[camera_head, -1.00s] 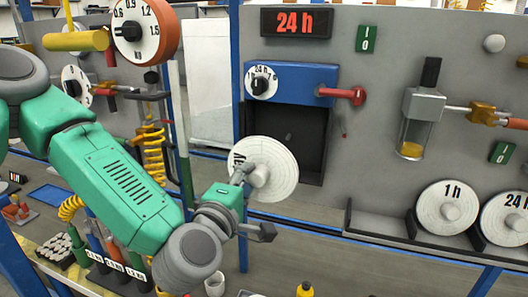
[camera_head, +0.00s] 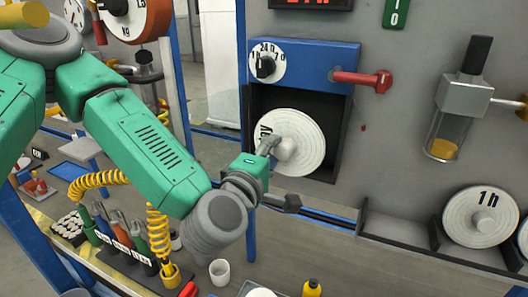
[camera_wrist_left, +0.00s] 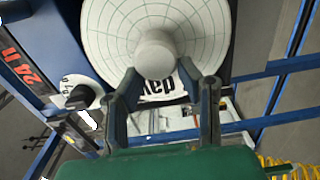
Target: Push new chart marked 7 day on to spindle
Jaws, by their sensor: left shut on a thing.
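The round white chart (camera_head: 308,139) with dark lettering ending in "ay" is in front of the dark recess (camera_head: 334,169) below the blue panel. My left gripper (camera_head: 276,147) is shut on the chart's central knob. In the left wrist view, the fingers (camera_wrist_left: 163,95) are on either side of the pale knob, and "day" reads upside down on the chart (camera_wrist_left: 125,38). The spindle is hidden behind the chart. I cannot tell whether the chart touches the recess back. My right gripper is not in view.
A blue panel (camera_head: 315,62) with a dial (camera_head: 266,63) and a red-handled lever (camera_head: 363,80) sits just above the recess. A "1h" chart (camera_head: 481,216) stands on a rack at right. Tools and a white cup (camera_head: 219,271) are below.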

